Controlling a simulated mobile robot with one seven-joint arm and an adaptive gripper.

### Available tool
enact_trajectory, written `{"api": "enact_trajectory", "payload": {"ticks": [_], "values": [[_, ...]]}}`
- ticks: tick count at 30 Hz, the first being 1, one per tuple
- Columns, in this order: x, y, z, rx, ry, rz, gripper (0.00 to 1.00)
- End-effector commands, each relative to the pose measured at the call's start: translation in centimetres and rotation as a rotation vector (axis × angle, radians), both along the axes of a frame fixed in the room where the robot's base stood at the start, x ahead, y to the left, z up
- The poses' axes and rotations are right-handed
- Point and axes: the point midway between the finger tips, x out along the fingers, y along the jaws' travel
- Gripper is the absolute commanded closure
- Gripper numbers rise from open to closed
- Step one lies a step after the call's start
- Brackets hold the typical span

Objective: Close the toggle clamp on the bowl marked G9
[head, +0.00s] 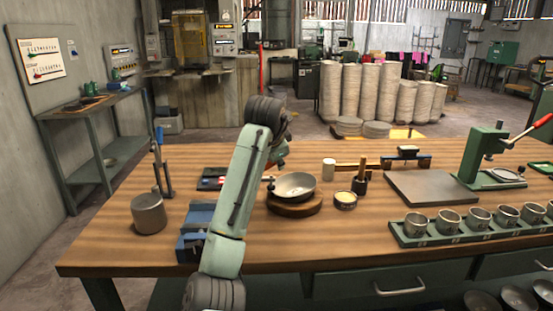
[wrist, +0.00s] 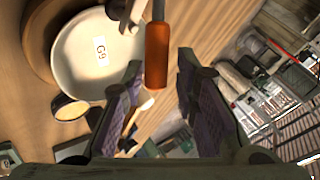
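The shallow metal bowl (head: 296,183) sits on a round wooden block (head: 296,209) mid-bench. In the wrist view the bowl (wrist: 72,65) shows a white label reading G9. The toggle clamp (wrist: 126,14) is at the bowl's rim, with its orange handle (wrist: 157,58) sticking out towards my gripper. My gripper (wrist: 160,65) is open, one finger on each side of the handle's end. I cannot tell whether either finger touches it. In the head view my arm hides most of the gripper and clamp.
A small tin (head: 345,200), a dark pot with tools (head: 360,183) and a white cylinder (head: 328,168) stand right of the bowl. A blue vise (head: 197,222) and a grey cylinder (head: 149,214) are at left. A green rack of cups (head: 425,238) lies at front right.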

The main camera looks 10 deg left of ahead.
Motion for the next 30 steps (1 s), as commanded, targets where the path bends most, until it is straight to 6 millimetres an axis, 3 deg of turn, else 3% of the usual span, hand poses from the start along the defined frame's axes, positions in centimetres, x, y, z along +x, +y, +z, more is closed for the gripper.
{"api": "enact_trajectory", "payload": {"ticks": [14,30], "values": [[-0.4,0.0,0.6,0.001,-0.002,0.001,0.64],[-7.2,-0.3,7.7,0.001,-0.002,0.002,0.64]]}}
